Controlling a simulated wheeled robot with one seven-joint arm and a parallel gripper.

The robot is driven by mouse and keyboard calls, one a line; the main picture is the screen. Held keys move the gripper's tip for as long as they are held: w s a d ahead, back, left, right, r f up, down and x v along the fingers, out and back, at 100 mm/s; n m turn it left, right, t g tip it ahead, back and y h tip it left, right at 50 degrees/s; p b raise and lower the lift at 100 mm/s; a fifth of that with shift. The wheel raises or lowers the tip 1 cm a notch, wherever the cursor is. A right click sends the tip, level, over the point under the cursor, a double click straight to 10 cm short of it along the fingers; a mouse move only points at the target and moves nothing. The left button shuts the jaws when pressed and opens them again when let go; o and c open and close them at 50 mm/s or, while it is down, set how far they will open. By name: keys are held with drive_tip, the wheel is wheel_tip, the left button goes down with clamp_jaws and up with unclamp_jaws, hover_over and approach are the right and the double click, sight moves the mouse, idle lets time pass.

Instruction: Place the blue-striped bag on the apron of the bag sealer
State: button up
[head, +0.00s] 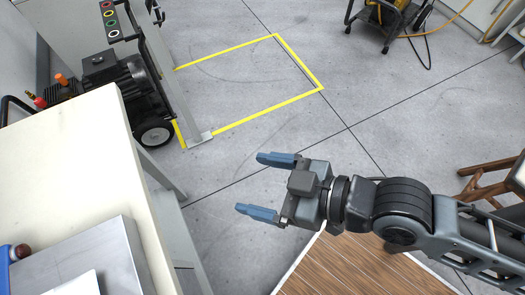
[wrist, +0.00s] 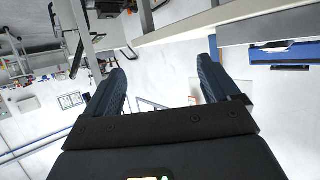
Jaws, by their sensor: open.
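My gripper (head: 262,186) is open, with nothing between its two blue fingers. It is held out over the grey floor, to the right of a pale worktop (head: 70,150). Its open fingers (wrist: 164,85) also show in the wrist view, which looks out across the room. I cannot make out the blue-striped bag in either view. A grey metal box-like thing (head: 85,262) stands on the worktop at the lower left, cut off by the frame edge; I cannot tell whether it is the bag sealer.
A wheeled black machine (head: 110,80) stands beyond the worktop. Yellow tape (head: 268,110) marks an area of open floor. A wood-patterned surface (head: 350,268) lies below my arm.

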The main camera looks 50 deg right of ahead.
drive_tip(key=s+d+r+m+t+h, duration=0.1)
drive_tip(key=s+d+r+m+h, duration=0.1)
drive_tip(key=s, duration=0.4)
drive_tip(key=s+d+r+m+t+h, duration=0.1)
drive_tip(key=s+d+r+h, duration=0.1)
drive_tip(key=s, duration=0.4)
drive_tip(key=d+r, duration=0.1)
drive_tip(key=d, duration=0.1)
drive_tip(key=shift+s+d+r+m+h, duration=0.2)
drive_tip(key=shift+d+r+m+h, duration=0.1)
drive_tip(key=shift+d+m, duration=0.1)
drive_tip(key=shift+a, duration=0.1)
